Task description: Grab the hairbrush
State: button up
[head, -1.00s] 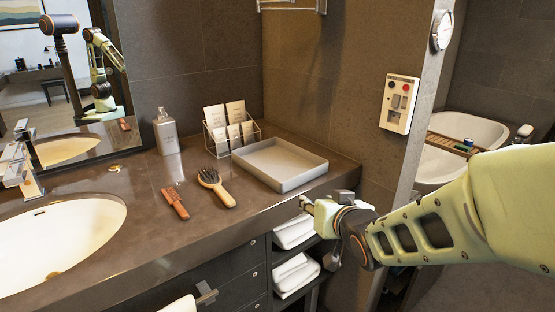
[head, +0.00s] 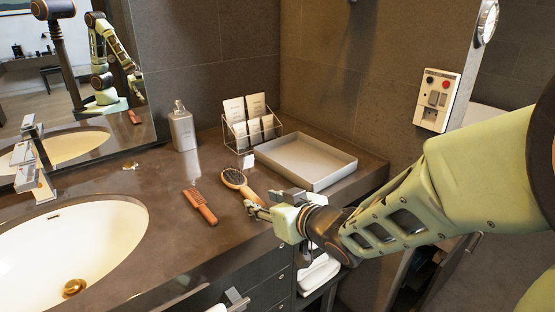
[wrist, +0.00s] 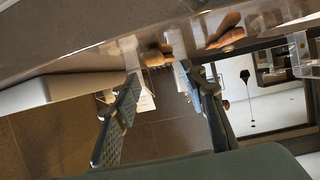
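The hairbrush (head: 234,179) lies on the counter in the head view, with an oval tan head and dark bristles. Its handle points toward my gripper (head: 251,205), which partly covers the handle's end. My gripper is at the counter's front edge. In the wrist view my gripper (wrist: 159,73) is open, its two fingers apart with nothing held. A wooden handle (wrist: 153,57), apparently the hairbrush's, shows beyond the fingertips, roughly between them. I cannot tell how high the fingers are above the counter.
A reddish-brown comb (head: 199,206) lies left of the hairbrush. A grey tray (head: 325,181) stands to the right, with a wire card holder (head: 252,143) and a soap bottle (head: 182,128) behind. The sink (head: 62,250) is at left. The counter between sink and comb is clear.

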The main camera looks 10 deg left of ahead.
aim_at(251, 194)
jog(key=b+x, duration=0.1)
jog(key=x, duration=0.7)
jog(key=shift+w+r+b, duration=0.1)
jog(key=shift+w+b, duration=0.15)
jog(key=shift+b, duration=0.15)
jog(key=shift+d, duration=0.1)
grip_shut()
